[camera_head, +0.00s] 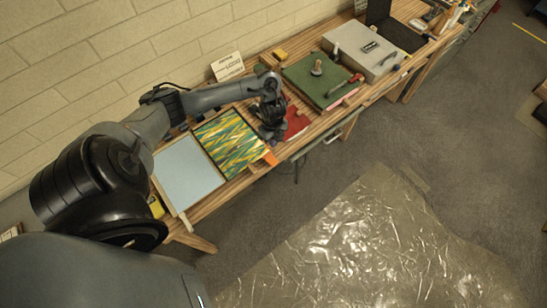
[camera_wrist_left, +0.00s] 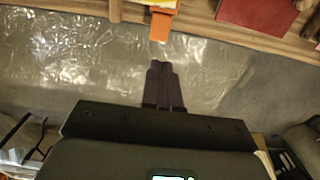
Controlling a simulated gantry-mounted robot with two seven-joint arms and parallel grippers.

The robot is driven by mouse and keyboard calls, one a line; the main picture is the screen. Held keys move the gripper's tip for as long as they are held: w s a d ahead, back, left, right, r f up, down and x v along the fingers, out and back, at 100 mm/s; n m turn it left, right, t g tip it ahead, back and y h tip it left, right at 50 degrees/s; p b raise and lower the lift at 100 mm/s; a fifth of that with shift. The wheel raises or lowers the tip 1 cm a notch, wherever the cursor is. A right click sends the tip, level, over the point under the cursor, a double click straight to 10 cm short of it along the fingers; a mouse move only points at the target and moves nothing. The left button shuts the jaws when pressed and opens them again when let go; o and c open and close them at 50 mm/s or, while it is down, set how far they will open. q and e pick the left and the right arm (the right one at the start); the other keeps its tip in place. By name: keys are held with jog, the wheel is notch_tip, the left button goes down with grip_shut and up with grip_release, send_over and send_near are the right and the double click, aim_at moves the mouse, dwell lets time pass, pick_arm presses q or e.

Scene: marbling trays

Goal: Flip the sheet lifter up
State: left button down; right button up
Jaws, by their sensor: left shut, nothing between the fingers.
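A marbling tray with a yellow, green and white swirled pattern (camera_head: 228,140) lies on the wooden bench. An orange tab (camera_head: 270,158), which looks like the sheet lifter's handle, sticks out at the tray's front right corner. In the left wrist view the orange tab (camera_wrist_left: 162,24) hangs past the bench edge, just beyond my fingertips. My left gripper (camera_head: 272,132) is over the bench at the right side of the patterned tray. In the left wrist view its dark fingers (camera_wrist_left: 161,66) are together and empty, apart from the tab. My right gripper is not in view.
A pale blue tray (camera_head: 188,172) lies left of the patterned one. A red item (camera_head: 297,122) and a green board (camera_head: 318,80) with tools lie to the right, then a grey box (camera_head: 362,50). A brick wall backs the bench. Plastic sheeting (camera_head: 370,245) covers the floor in front.

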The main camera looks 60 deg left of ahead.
pick_arm(q)
jog(key=shift+f, duration=0.1)
jog(key=b, duration=0.2)
send_over(273, 161)
notch_tip(273, 161, down, 12)
jog(key=shift+r, duration=0.1)
jog(key=shift+f, duration=1)
